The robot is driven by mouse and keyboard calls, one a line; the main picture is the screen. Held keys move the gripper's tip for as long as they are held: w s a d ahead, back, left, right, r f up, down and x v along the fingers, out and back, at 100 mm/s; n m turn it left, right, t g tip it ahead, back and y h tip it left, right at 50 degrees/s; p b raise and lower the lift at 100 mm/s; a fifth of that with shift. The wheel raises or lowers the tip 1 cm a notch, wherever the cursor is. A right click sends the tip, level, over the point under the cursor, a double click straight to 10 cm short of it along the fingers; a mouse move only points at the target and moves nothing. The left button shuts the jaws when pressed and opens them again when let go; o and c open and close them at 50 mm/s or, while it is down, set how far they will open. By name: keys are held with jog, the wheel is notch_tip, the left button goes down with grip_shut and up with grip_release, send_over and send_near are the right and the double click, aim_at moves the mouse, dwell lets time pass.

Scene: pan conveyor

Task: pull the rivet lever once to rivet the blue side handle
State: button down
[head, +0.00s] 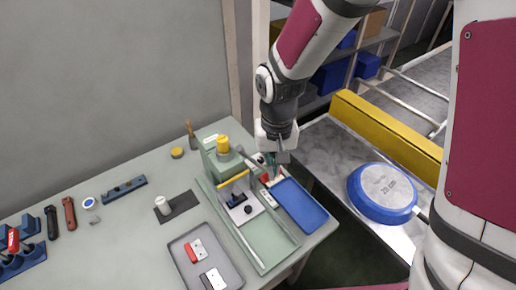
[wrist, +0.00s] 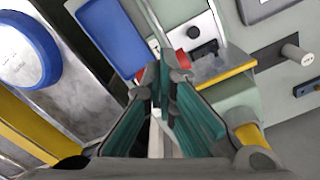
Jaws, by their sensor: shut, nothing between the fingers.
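The green riveting station (head: 226,165) stands on the bench, with a yellow cap (head: 222,144) on its head and a yellow bar (head: 235,178) across its front. It also shows in the wrist view, with the yellow bar (wrist: 224,76) right of my fingers. My gripper (head: 272,174) points down at the station's right side, beside the blue tray; its fingers (wrist: 166,78) are shut and empty. Red parts (wrist: 179,62) show right at the fingertips; whether they touch is unclear. I cannot make out the rivet lever for certain, nor a blue side handle.
A blue pan (head: 384,190) lies upside down on the conveyor at right, beside a yellow rail (head: 388,132). The blue tray (head: 301,205) lies right of the station. Tools lie at far left.

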jog(key=shift+r+p, duration=1.1)
jog(key=shift+r, duration=1.45)
notch_tip(320, 180, up, 9)
jog(key=p, duration=0.3)
jog(key=shift+s+d, duration=0.3)
jog(key=shift+s, duration=0.15)
jog(key=s+d+r+t+b, duration=0.3)
jog(key=d+r, duration=0.4)
jog(key=r, duration=0.1)
jog(key=s+d+t+b, duration=0.2)
jog(key=s+d+b, duration=0.1)
jog(key=s+d, duration=0.3)
jog(key=shift+s+d+r+m+t+b, duration=0.2)
jog(key=shift+s+r+m+t+b, duration=0.15)
jog(key=shift+s, duration=1.05)
jog(key=shift+f, duration=0.1)
